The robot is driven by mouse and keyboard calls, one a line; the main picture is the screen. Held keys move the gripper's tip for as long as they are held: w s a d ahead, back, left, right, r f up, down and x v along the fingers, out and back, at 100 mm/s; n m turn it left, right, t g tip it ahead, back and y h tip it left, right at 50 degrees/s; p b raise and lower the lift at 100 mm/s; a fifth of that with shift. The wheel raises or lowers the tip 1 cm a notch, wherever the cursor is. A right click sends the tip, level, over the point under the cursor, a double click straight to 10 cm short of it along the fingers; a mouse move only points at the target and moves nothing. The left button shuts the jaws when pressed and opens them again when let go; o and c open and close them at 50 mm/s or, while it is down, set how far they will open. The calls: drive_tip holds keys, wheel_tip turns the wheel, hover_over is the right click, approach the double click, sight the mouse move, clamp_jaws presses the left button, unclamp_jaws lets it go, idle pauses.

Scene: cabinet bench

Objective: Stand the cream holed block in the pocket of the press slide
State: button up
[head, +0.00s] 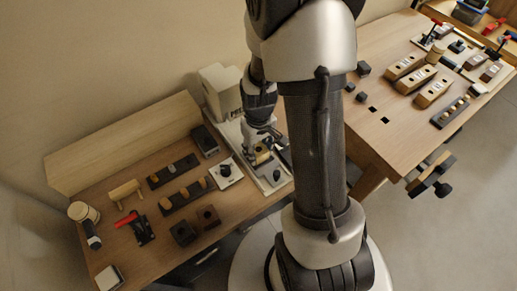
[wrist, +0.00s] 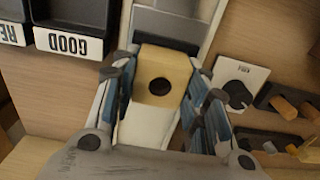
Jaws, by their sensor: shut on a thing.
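The cream holed block (wrist: 173,67) sits between the fingers of my gripper (wrist: 163,76) in the wrist view, its round dark hole facing the camera. My gripper is shut on it. In the head view my gripper (head: 262,150) is low over the white press base (head: 272,186), with the block (head: 262,157) showing small at its tips. A long pale strip, the press base (wrist: 146,131), runs under the block in the wrist view. The slide's pocket is not clearly seen, and I cannot tell whether the block touches it.
A white plate with a black knob (wrist: 238,90) lies right of the block. Dark racks with wooden pegs (head: 183,195) stand left of the press in the head view. Dark trays, one labelled GOOD (wrist: 70,42), are at the wrist view's upper left. A white box (head: 219,90) stands behind.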

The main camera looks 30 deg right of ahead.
drive_tip(key=shift+f, duration=0.2)
drive_tip(key=o, duration=1.1)
drive_tip(key=shift+o, duration=0.4)
drive_tip(key=shift+o, duration=0.6)
drive_tip(key=shift+r+p, duration=2.75)
drive_tip(key=shift+r, duration=0.75)
